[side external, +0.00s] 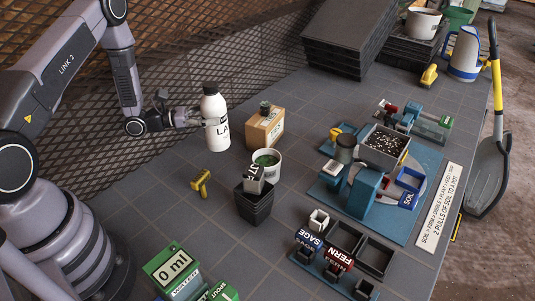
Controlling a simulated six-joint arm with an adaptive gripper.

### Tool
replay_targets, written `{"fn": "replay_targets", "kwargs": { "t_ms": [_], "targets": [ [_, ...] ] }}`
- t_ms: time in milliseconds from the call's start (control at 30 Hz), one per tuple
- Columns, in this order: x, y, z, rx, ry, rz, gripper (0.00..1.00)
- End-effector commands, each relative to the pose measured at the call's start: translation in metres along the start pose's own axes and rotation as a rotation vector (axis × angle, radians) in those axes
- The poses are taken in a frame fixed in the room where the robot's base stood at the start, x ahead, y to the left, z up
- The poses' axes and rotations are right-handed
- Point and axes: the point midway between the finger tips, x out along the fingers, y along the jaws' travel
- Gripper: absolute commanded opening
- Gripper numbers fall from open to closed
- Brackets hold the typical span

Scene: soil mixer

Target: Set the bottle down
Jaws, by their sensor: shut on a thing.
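The fingertips are small in the picture and partly merge with the bottle. I cannot tell whether the bottle's base touches the grey tiled table (150,205) or hangs just above it.
A cardboard box (262,131) stands just right of the bottle, with a white pot (266,164) and stacked black pots (254,205) in front. A yellow tool (201,184) lies nearer. The blue soil mixer (367,190) is to the right.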

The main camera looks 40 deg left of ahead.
Motion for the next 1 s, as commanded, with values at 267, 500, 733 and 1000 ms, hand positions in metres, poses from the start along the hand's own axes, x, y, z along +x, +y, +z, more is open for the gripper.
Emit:
{"fn": "replay_targets", "kwargs": {
  "t_ms": [267,500,733,1000],
  "targets": [
    [0.0,0.0,-0.035,-0.001,-0.002,-0.001,0.29],
    [0.0,0.0,-0.063,0.001,-0.003,-0.001,0.29],
    [0.0,0.0,-0.064,0.001,-0.003,-0.002,0.29],
    [0.0,0.0,-0.067,0.0,0.0,-0.002,0.82]
  ]
}}
